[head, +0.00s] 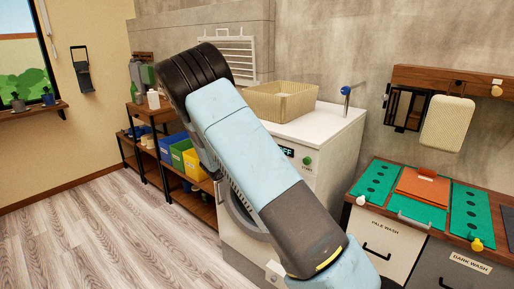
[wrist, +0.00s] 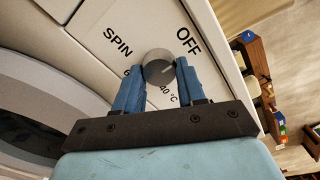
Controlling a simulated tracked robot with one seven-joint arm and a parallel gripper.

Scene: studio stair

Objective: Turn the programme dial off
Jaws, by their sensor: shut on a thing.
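The programme dial (wrist: 157,66) is a round grey knob on the washing machine's white front panel in the wrist view. Printed labels SPIN, OFF and a temperature ending in 40 °C surround it. A small pale mark shows on its face, but I cannot tell for sure which label it points to. My gripper (wrist: 160,73) is shut on the dial, with a blue finger on each side. In the head view the washing machine (head: 338,133) stands against the wall; my arm hides the dial and gripper. Its dark display (head: 286,152) is partly hidden and shows letters ending in FF.
A green start button (head: 307,161) sits below the display. A woven basket (head: 283,101) stands on the machine. A counter with green panels (head: 375,182) is to the right. Shelves with coloured bins (head: 181,153) are left; the wooden floor (head: 90,230) is clear.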

